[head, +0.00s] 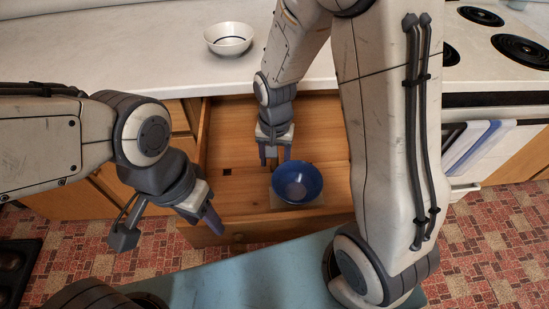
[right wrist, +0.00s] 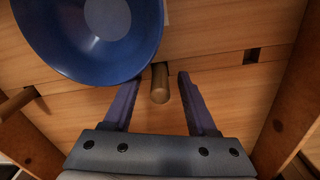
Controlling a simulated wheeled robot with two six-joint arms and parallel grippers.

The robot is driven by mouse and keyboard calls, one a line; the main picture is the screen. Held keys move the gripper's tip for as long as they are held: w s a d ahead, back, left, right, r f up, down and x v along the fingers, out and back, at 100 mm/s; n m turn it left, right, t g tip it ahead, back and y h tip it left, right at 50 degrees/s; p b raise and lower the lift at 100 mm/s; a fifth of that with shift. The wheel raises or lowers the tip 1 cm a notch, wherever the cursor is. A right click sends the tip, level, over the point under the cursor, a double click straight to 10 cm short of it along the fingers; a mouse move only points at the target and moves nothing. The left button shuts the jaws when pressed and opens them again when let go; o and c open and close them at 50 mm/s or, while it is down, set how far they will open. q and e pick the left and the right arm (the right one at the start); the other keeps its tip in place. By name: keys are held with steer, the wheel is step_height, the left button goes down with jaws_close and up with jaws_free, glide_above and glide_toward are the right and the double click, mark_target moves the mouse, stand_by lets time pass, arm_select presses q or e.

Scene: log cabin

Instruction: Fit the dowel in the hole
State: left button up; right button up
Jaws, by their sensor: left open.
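The wooden dowel (right wrist: 160,83) is a short brown cylinder. In the right wrist view it lies between the fingers of my right gripper (right wrist: 158,82), with a gap on each side. The right gripper is open, reaching down into the open wooden drawer (head: 240,118); it also shows in the head view (head: 273,155), where the dowel is hard to make out. A dark square hole (right wrist: 251,56) is in the drawer's floor, right of the dowel; the head view shows it left of the gripper (head: 227,171). My left gripper (head: 211,220) is open and empty near the drawer's front left corner.
A blue bowl (head: 298,182) stands on a pale square piece in the drawer, close beside the right gripper. A brown rod-like piece (right wrist: 15,102) shows at the wrist view's left edge. A white bowl (head: 229,40) is on the counter (head: 130,45). Drawer walls surround the right gripper.

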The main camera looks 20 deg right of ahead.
step_height(320, 180, up, 10)
steer(key=shift+r+p, duration=0.25)
steer(key=shift+p, duration=0.75)
steer(key=s+a+r+n+p, duration=0.4)
steer(key=s+r+n, duration=0.2)
steer(key=s, duration=0.2)
steer(key=s+a+r+n+y+p, duration=0.1)
steer(key=s+a+r+n+p, duration=0.3)
steer(key=s, duration=0.5)
step_height(320, 180, up, 2)
steer(key=n, duration=0.2)
steer(key=shift+n, duration=0.3)
